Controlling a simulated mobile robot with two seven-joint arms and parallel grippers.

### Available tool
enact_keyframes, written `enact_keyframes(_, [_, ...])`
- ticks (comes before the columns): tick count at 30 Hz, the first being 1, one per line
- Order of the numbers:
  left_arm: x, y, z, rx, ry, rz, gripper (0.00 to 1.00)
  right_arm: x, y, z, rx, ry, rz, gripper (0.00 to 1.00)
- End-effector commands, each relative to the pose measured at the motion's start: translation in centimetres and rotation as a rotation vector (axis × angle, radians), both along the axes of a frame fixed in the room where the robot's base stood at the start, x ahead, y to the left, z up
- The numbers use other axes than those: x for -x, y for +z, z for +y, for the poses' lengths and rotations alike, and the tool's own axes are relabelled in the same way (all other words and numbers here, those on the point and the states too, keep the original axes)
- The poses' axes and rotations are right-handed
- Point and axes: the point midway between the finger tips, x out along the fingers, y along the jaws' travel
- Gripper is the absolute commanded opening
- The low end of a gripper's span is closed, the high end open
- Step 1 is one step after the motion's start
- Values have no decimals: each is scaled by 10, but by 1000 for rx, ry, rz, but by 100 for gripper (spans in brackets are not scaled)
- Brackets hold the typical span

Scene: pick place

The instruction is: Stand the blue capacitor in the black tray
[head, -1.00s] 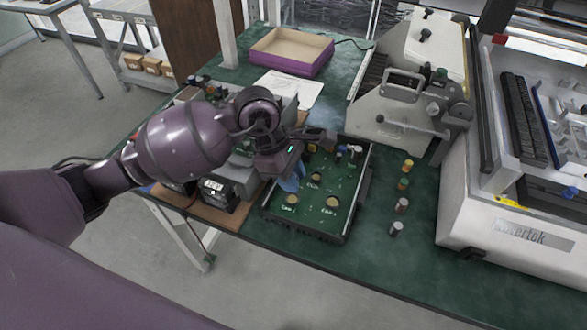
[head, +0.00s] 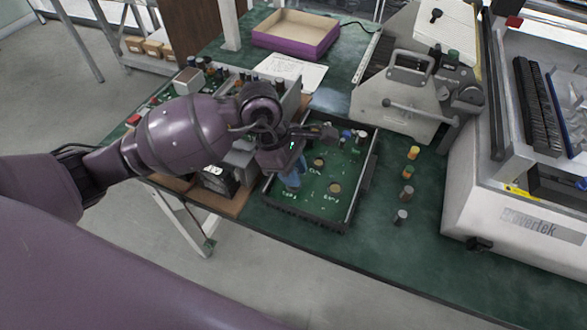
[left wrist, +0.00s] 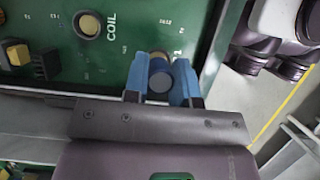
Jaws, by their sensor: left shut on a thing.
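The black tray (head: 364,182) lies on the bench with a green board inside, marked with white print and round tan spots. My left gripper (head: 292,178) reaches down into its front left part. Its blue fingers are shut on the blue capacitor (left wrist: 159,82), which has a grey top and shows between the fingertips in the left wrist view. It looks upright, over or beside a tan spot (left wrist: 158,55) at the tray's edge. I cannot tell whether its bottom touches the board. The fingers hide it in the head view. My right gripper is not in view.
More parts stand at the tray's back. A grey machine (head: 400,105) stands behind, and a purple box (head: 296,38) at the back.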

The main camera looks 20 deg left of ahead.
Motion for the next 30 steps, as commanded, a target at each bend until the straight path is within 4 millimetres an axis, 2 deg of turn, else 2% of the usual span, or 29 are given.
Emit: enact_keyframes(30, [1, -6, 0, 1, 0, 1, 3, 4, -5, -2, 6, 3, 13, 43])
